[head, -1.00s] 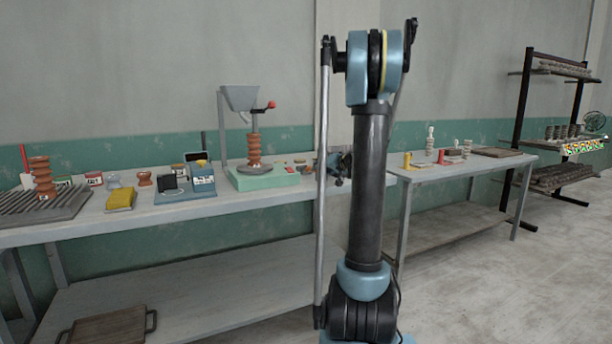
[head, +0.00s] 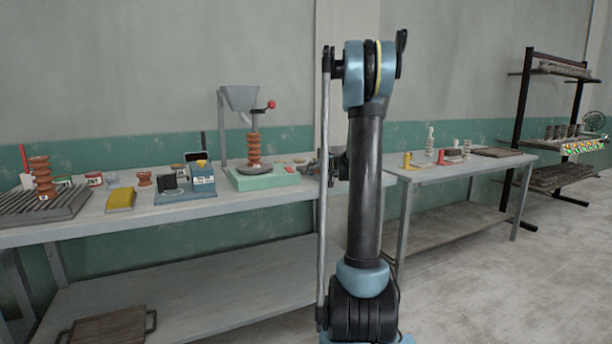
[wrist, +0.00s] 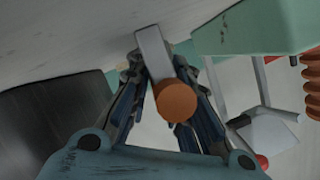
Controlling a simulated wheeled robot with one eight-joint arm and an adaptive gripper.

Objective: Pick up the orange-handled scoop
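The orange-handled scoop (wrist: 177,101) is in the wrist view, its round orange handle end facing the camera and its flat grey part (wrist: 153,52) pointing away. My gripper (wrist: 158,68) has its two fingers close on either side of the scoop, and they appear shut on it. Whether the scoop touches the table cannot be told. In the head view my gripper (head: 318,165) is over the right end of the long table, partly behind my arm. The scoop cannot be made out there.
The long table (head: 240,200) carries a green-based machine (head: 262,178) with a ribbed brown column (head: 254,150), just left of my gripper. The green base (wrist: 255,28) also shows close by in the wrist view. A second table (head: 465,168) stands right, with a dark rack (head: 525,110) beyond.

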